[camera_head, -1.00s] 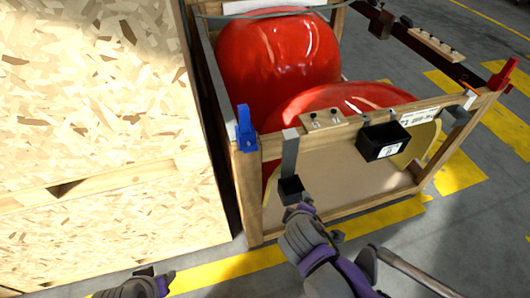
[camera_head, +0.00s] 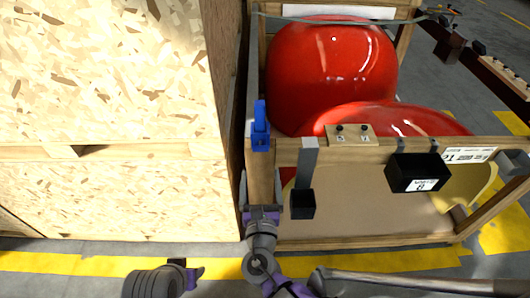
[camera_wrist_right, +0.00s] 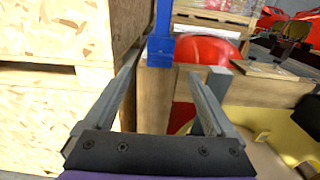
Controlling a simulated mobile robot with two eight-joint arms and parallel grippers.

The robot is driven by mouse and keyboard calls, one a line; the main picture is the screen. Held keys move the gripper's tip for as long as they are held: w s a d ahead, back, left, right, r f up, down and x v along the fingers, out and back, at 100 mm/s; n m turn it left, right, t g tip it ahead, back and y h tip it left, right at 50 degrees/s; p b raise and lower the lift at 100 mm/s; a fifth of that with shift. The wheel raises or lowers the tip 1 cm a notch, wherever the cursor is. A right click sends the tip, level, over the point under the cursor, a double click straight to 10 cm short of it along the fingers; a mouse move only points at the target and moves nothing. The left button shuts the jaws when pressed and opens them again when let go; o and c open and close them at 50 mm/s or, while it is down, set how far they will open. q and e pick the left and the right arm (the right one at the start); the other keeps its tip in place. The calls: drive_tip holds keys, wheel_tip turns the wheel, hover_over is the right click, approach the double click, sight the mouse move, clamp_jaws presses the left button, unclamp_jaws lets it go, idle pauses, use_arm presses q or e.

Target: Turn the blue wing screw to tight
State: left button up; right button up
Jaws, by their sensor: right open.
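The blue wing screw (camera_head: 260,127) stands upright on top of the near left corner post of the wooden crate (camera_head: 330,152). It also shows at the top centre of the right wrist view (camera_wrist_right: 161,45). My right gripper (camera_head: 260,188) is open and empty, low at that corner post and below the screw. In the right wrist view its two fingers (camera_wrist_right: 164,76) point towards the post, with the screw beyond and between them, apart from both. My left gripper (camera_head: 192,273) is at the bottom of the head view, away from the crate; its jaw opening is unclear.
Large red nosecones (camera_head: 330,65) lie in the crate. A black box (camera_head: 418,172) and a black holder (camera_head: 302,204) hang on its front rail. A tall chipboard crate (camera_head: 110,80) stands close on the left, leaving a narrow gap beside the post.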

sight(261, 151)
drive_tip(key=w, duration=0.9)
drive_tip(key=shift+w, duration=0.35)
drive_tip(key=c, duration=1.4)
